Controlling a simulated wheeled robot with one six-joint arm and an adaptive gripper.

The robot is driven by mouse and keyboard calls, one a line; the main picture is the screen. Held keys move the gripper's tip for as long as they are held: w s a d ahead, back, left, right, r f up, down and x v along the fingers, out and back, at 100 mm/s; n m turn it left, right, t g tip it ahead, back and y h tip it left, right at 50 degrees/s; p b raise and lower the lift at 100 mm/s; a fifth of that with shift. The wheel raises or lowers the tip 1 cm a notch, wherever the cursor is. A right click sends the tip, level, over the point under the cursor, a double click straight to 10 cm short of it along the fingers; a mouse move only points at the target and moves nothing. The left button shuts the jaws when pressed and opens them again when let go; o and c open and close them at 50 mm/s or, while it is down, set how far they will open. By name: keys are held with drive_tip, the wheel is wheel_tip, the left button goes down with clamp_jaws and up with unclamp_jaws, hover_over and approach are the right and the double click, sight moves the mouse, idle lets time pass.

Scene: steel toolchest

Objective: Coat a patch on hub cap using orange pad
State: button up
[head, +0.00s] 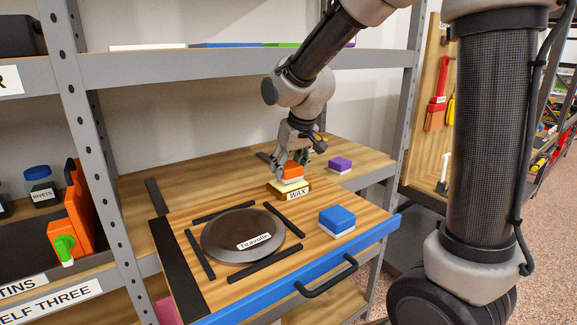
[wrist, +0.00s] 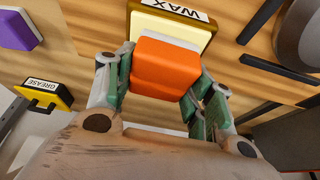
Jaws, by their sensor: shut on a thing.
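My gripper (head: 292,162) is shut on the orange pad (head: 291,171), with one finger on each side of it. The pad also shows between the fingers in the wrist view (wrist: 166,68). The pad is right over the tin labelled WAX (head: 274,191), whose pale yellow top shows beside the pad in the wrist view (wrist: 168,27). I cannot tell whether the pad's underside touches the wax. The hub cap (head: 226,231), a dark round disc with a white label, lies flat to the front left of the tin. Its edge shows in the wrist view (wrist: 303,30).
Black strips (head: 254,261) surround the hub cap. A blue pad (head: 337,217) sits to its right and a purple pad (head: 340,163) farther back. A GREASE tin (wrist: 43,97) shows in the wrist view. A steel shelf upright (head: 99,150) stands at left; a shelf (head: 230,66) runs above.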

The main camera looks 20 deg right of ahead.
sight(288, 164)
drive_tip(key=shift+f, duration=0.65)
idle(1.3)
drive_tip(key=shift+r, duration=0.1)
drive_tip(key=shift+r, duration=3.45)
